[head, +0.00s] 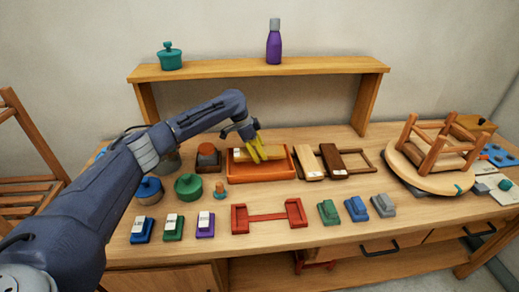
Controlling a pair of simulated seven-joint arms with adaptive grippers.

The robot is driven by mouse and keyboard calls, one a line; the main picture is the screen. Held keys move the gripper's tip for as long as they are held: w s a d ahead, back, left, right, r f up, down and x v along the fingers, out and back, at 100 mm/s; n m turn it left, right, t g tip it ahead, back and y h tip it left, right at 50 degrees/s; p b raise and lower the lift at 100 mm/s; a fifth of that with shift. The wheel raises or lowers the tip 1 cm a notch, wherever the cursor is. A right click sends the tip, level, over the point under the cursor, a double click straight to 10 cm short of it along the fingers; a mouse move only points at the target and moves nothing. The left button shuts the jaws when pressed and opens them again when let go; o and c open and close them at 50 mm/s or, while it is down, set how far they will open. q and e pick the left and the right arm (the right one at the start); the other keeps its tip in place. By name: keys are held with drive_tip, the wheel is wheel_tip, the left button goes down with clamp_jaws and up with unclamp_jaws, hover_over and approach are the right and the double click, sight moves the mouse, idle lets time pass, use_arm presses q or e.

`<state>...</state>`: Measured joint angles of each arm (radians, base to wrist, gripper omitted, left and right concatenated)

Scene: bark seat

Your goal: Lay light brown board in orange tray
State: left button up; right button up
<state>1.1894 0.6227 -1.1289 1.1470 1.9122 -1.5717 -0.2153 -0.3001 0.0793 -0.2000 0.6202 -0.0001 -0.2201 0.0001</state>
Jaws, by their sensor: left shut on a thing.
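A light brown board (240,155) with a pale label lies within the tray's outline. My left gripper (262,157) has yellow fingers and reaches down over the tray. It is shut on the light brown board. The fingers hide part of the board, and I cannot tell whether the board rests on the tray's floor or is held just above it. My right gripper is out of view.
Right of the tray are a pale board (308,166) and a dark brown board (333,160). Small coloured blocks and a red frame (268,217) line the front. An upturned stool (433,165) takes the right. A raised shelf (260,68) spans the back.

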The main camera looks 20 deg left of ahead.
sight(261, 165)
use_arm(q)
drive_tip(key=shift+f, duration=2.4)
drive_tip(key=shift+f, duration=0.35)
drive_tip(key=o, duration=1.7)
drive_tip(key=shift+r, duration=3.45)
